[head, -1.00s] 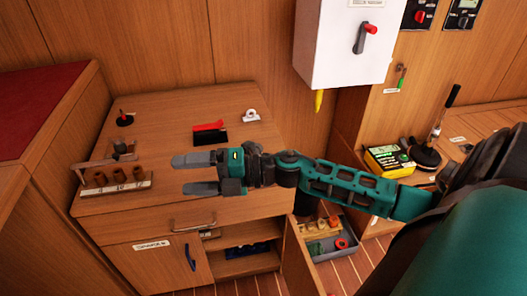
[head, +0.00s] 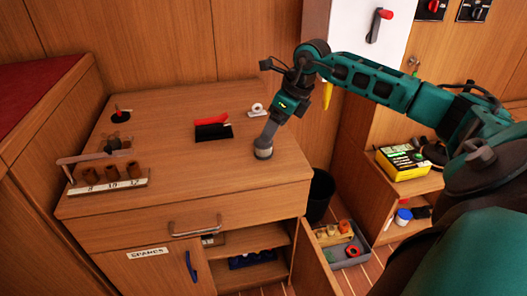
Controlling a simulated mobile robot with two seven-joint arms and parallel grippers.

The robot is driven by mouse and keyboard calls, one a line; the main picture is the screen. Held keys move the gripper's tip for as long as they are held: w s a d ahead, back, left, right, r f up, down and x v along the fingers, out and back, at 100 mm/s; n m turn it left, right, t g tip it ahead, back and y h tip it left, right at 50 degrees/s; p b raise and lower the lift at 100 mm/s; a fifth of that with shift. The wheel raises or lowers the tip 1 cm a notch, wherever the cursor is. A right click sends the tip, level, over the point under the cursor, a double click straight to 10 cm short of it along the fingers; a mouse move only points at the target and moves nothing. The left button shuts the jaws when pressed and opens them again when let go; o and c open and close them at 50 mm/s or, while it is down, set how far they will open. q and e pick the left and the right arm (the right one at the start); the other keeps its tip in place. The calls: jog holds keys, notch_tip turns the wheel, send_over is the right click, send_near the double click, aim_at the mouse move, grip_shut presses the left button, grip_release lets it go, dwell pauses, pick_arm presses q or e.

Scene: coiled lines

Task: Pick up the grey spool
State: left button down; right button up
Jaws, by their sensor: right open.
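The grey spool (head: 263,153) appears as a small, pale grey cylinder standing upright near the right front of the wooden cabinet top (head: 210,180). My right gripper (head: 266,141) is open and points down at it from above. Its fingers overlap the upper part of the spool in the head view, hiding the spool's top. I cannot tell whether they touch it. My left gripper is not in view.
A red and black item (head: 212,128) and a white roll (head: 257,110) lie behind the spool. A numbered rack with brown cylinders (head: 111,174) stands at the left. Below, a cabinet door (head: 311,258) stands open. The counter's front middle is clear.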

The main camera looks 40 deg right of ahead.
aim_at(263, 148)
jog(key=x, duration=0.2)
jog(key=shift+w+a+f, duration=0.1)
jog(key=shift+f, duration=0.15)
jog(key=x, duration=0.1)
jog(key=b+x, duration=0.1)
jog(key=x, duration=0.1)
jog(key=shift+w+a+f+b, duration=0.25)
jog(key=shift+a+b, duration=0.05)
jog(key=shift+b, duration=0.05)
jog(key=shift+w+f, duration=0.15)
jog(key=shift+f, duration=0.25)
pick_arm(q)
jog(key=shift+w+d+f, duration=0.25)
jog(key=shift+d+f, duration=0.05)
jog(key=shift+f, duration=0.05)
pick_arm(e)
jog(key=c, duration=1)
